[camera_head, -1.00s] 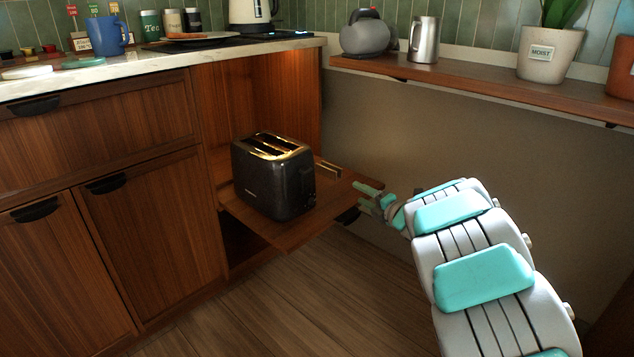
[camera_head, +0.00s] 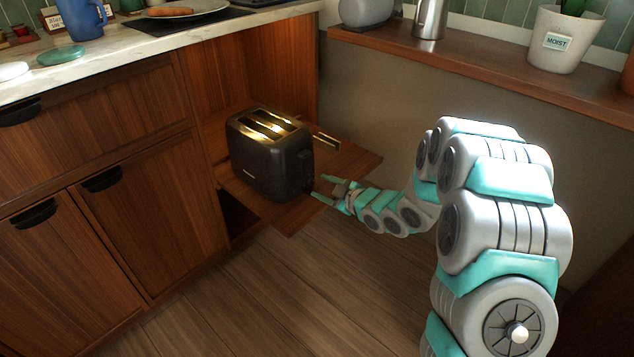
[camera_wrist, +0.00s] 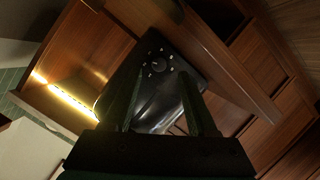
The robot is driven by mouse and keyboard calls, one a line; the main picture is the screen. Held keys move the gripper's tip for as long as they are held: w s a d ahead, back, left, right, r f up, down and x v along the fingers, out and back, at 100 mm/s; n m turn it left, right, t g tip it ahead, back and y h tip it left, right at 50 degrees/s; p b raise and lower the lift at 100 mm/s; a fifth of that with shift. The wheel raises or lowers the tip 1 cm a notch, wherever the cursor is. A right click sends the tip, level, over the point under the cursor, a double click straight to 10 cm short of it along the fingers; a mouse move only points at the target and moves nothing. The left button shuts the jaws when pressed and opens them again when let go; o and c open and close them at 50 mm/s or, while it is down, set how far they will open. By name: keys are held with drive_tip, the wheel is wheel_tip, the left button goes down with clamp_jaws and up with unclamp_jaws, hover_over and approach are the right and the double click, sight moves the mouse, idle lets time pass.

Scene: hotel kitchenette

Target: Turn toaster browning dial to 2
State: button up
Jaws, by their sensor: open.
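The black toaster (camera_head: 262,165) with brass-coloured slots stands on a pulled-out wooden shelf (camera_head: 352,163). My gripper (camera_head: 321,188) is open beside the toaster's right end, its fingers pointing at that end. In the wrist view the toaster's end face (camera_wrist: 163,85) lies ahead, between and beyond the two dark fingers of my gripper (camera_wrist: 163,100). A round dial (camera_wrist: 158,65) with small pale marks around it shows on that face, beyond the fingertips. The fingers appear apart from the dial. The dial's setting is too small and dark to read.
Wooden cabinets with dark handles (camera_head: 102,180) stand at the left under a marble counter (camera_head: 120,46). A wall shelf at the right holds a steel jug (camera_head: 430,18) and a plant pot (camera_head: 563,40). The floor before the cabinets (camera_head: 290,290) is clear.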

sight(312, 182)
drive_tip(key=shift+x, duration=1.6)
clamp_jaws()
